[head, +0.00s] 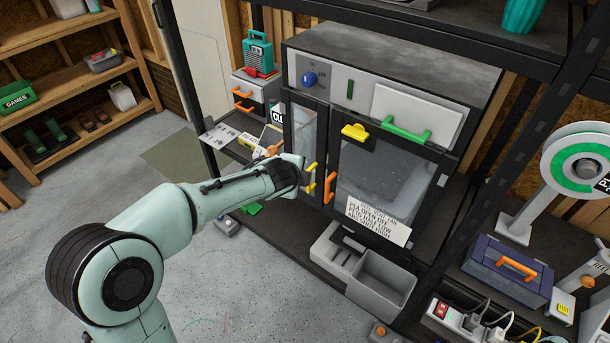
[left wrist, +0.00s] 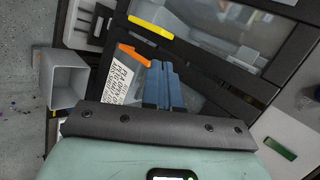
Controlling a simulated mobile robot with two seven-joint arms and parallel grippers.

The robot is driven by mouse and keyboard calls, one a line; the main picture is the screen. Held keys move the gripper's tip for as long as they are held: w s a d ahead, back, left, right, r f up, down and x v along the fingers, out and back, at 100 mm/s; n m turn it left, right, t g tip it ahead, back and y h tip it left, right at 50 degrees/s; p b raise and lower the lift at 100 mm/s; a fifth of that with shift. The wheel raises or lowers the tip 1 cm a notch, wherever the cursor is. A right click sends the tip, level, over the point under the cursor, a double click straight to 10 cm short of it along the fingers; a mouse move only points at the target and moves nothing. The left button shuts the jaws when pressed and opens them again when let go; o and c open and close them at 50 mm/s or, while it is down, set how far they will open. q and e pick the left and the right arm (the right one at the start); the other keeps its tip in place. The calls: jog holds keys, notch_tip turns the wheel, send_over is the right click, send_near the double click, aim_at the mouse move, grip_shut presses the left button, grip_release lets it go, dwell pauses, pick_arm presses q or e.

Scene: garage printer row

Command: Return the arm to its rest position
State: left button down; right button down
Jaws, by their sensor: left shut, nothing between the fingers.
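My left arm reaches in from the left in the head view. Its gripper (head: 294,172) is in front of the narrow left door of the printer cabinet (head: 395,57), near a yellow door handle (head: 311,181). In the left wrist view the blue fingers (left wrist: 163,84) are together with nothing between them. They point toward the cabinet front, and an orange handle (left wrist: 133,54) shows beside them. I cannot tell whether the fingers touch the cabinet. My right gripper is in neither view.
The glazed main door (head: 385,185) looks shut and carries a paper sign (head: 379,221). A grey bin (head: 382,281) stands below it. A black rack post (head: 190,85) rises left of the cabinet. A blue toolbox (head: 507,270) is at right. Open floor (head: 270,270) lies beneath my arm.

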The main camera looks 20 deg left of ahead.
pick_arm(q)
jog(key=s+d+f+n+g+h, duration=0.1)
jog(key=s+d+f+n+g, duration=0.2)
jog(key=f, duration=0.6)
jog(key=s+d+f+n+g+h, duration=0.1)
jog(key=s+d+f+n, duration=0.15)
jog(key=s+f, duration=0.5)
jog(key=s+d+f+n+g+h, duration=0.2)
jog(key=s+d+f+n, duration=0.1)
jog(key=f, duration=0.8)
jog(key=s+d+f+n+g, duration=0.2)
jog(key=s+f+n, duration=0.4)
jog(key=s, duration=0.4)
jog(key=s+d+f+n+g+h, duration=0.1)
jog(key=s+d+f+n+g, duration=0.1)
jog(key=s+f+n, duration=0.3)
jog(key=s+d+f, duration=0.1)
jog(key=s+f, duration=0.2)
jog(key=s, duration=0.3)
jog(key=shift+d+f+n, duration=0.25)
jog(key=shift+d+n, duration=0.05)
jog(key=shift+n, duration=0.05)
